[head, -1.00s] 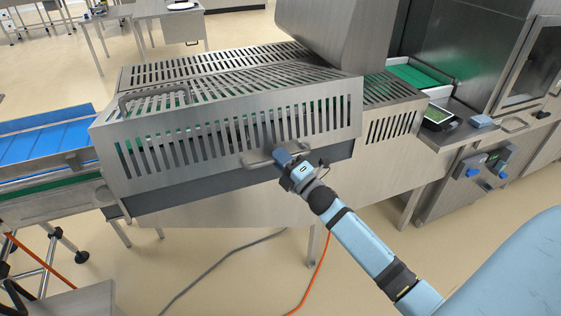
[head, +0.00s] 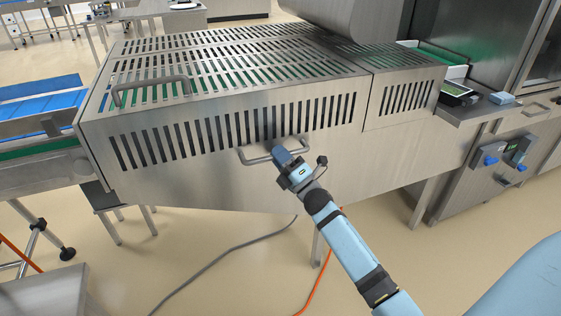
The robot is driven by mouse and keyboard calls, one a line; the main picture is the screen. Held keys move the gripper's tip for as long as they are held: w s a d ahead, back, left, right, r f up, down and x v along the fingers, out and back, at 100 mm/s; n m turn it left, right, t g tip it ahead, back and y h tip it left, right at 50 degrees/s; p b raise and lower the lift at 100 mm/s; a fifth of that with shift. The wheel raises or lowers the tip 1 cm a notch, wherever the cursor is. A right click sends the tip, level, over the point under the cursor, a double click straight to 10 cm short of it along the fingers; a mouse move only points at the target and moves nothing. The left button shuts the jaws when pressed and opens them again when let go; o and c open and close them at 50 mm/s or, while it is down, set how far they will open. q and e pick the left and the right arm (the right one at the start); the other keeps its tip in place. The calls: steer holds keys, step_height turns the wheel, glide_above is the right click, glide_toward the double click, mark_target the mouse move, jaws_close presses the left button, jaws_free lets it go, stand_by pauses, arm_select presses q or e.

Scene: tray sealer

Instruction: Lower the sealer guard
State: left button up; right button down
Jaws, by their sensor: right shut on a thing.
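The sealer guard (head: 228,112) is a slotted steel cover over the machine in the middle of the head view. Its front face lies nearly flush above the plain steel side of the machine, with no dark gap showing beneath it. A bar handle (head: 257,159) sits at the lower edge of its front face. My right gripper (head: 283,156) is shut on this handle, at its right part. The fingertips are partly hidden by the gripper body. My left gripper is not in view.
A second handle (head: 150,88) is on the guard's upper left. A blue conveyor (head: 40,112) is at the left. Grey and orange cables run over the floor below.

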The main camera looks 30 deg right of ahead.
steer(key=shift+f, duration=0.3)
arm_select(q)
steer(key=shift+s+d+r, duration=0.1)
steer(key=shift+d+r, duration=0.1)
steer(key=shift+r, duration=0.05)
arm_select(e)
steer(key=shift+f, duration=0.1)
steer(key=c, duration=1.4)
jaws_free()
steer(key=shift+w+f, duration=0.1)
steer(key=shift+f, duration=0.05)
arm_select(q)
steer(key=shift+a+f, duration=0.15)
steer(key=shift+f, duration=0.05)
arm_select(e)
steer(key=v, duration=1.3)
steer(key=shift+s+d+f, duration=0.1)
steer(key=shift+s, duration=0.2)
